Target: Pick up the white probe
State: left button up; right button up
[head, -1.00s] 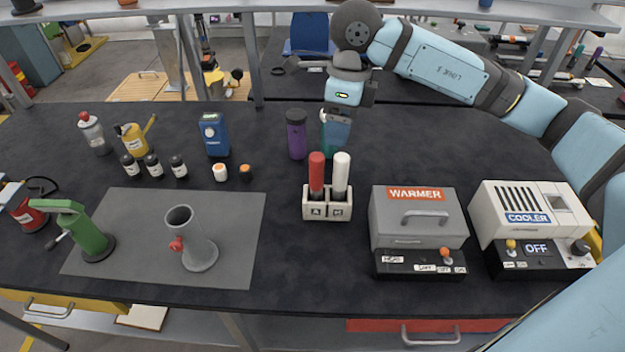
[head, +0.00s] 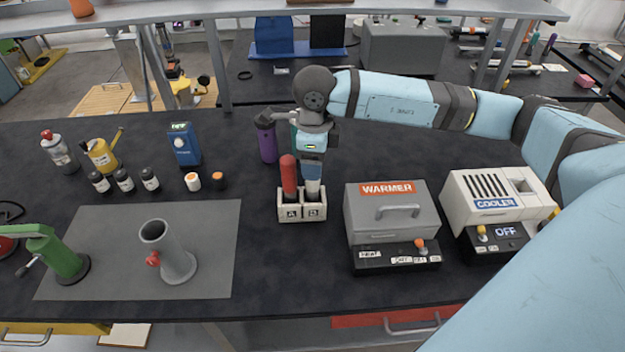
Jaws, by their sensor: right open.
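The white probe (head: 313,188) stands upright in the right slot, marked B, of the small cream holder (head: 302,212). Its upper part is hidden behind my right gripper. The red probe (head: 288,175) stands in the slot marked A, just to the left. My right gripper (head: 313,172) points down from above, its jaws open, at the top of the white probe. I cannot tell whether the fingers touch it. My left gripper is not in view.
The grey warmer (head: 391,215) and the cooler (head: 500,205) stand to the right. A purple bottle (head: 266,138) stands behind the holder. A grey stand (head: 168,250) and green device (head: 57,250) are on the left. The table front of the holder is clear.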

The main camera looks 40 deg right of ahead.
aim_at(313, 185)
notch_tip(313, 185, down, 2)
jog(key=shift+f, duration=0.15)
grip_shut()
dwell(0.3)
